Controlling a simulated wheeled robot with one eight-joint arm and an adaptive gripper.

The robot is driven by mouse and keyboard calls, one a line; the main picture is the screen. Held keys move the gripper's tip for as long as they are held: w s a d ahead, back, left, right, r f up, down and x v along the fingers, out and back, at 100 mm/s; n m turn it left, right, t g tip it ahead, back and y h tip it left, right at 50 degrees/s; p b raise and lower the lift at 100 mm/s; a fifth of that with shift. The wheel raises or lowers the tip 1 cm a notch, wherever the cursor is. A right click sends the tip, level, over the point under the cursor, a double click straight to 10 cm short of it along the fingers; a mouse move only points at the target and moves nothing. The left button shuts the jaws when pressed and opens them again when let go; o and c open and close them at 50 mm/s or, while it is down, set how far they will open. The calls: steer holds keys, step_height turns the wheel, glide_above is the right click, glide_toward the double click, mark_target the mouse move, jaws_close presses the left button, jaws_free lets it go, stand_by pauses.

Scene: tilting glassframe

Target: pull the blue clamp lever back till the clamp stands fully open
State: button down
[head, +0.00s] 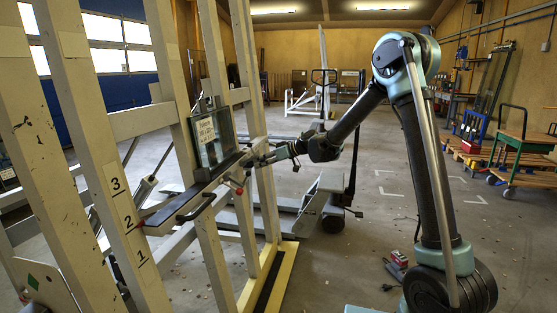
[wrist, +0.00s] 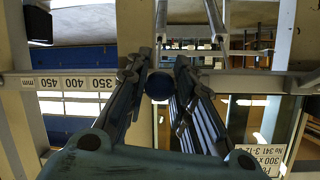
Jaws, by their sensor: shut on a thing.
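The blue clamp lever shows in the wrist view as a dark blue round end (wrist: 159,86) between my fingertips. My gripper (wrist: 160,78) is shut on it. In the head view my gripper (head: 270,157) reaches from the right to the ledge of the tilting frame (head: 125,200), beside the glass pane. There the lever is too small and covered to make out. The clamp's body is hidden, and I cannot tell how far open it stands. A small glass pane (head: 212,150) with a white label stands on the ledge; it also shows at the lower right in the wrist view (wrist: 235,120).
A scale bar (wrist: 75,83) crosses the wrist view. A black handle (head: 195,206) and red knob (head: 239,190) sit on the frame below my gripper. Carts (head: 525,150) stand far right.

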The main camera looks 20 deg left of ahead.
steer(key=shift+w+d+f+y, duration=0.1)
steer(key=shift+w+f+y, duration=0.05)
steer(key=shift+f+y, duration=0.7)
steer(key=shift+a+f, duration=0.35)
steer(key=shift+f, duration=0.4)
steer(key=shift+a, duration=0.1)
steer(key=c, duration=1.3)
jaws_free()
steer(key=shift+c, duration=0.2)
